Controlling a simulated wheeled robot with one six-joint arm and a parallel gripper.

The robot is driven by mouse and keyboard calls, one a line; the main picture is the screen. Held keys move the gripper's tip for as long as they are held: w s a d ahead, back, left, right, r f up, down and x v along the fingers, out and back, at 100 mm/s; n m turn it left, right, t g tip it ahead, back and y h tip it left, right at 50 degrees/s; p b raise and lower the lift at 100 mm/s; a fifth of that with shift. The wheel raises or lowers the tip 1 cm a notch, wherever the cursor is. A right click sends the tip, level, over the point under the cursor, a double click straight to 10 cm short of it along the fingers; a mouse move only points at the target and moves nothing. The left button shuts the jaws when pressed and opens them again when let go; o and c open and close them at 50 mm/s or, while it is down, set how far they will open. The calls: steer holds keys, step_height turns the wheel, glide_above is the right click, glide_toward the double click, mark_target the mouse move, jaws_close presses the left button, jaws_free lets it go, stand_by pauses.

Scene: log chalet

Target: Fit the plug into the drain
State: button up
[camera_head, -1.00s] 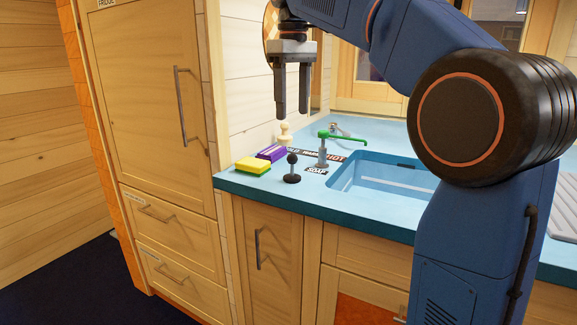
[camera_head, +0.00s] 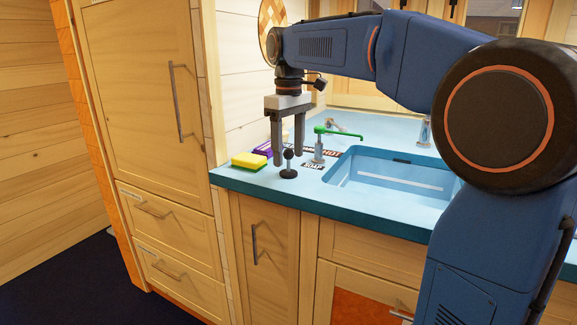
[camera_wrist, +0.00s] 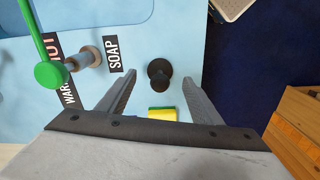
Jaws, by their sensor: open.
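The black plug (camera_head: 289,172), with a ball-topped knob, stands upright on the blue counter left of the sink (camera_head: 345,182). In the wrist view the plug (camera_wrist: 158,70) shows from above, between and just beyond the fingertips. My gripper (camera_head: 287,158) is open and empty, pointing down with its fingers around or just above the knob; I cannot tell if they touch it. The wrist view shows the open fingers (camera_wrist: 159,78) on either side. The drain is not visible in the basin; the front wall hides part of the floor.
A yellow-green sponge (camera_head: 249,161) and a purple box (camera_head: 264,149) lie left of the plug. A green-handled tap (camera_head: 320,145) and a SOAP label (camera_head: 312,167) are to its right. The tall fridge cabinet (camera_head: 140,100) bounds the left.

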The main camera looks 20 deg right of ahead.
mark_target(288, 152)
steer(key=shift+f, duration=1.7)
steer(key=c, duration=1.1)
steer(key=shift+c, duration=0.2)
step_height(288, 152, up, 10)
steer(key=shift+f, duration=0.15)
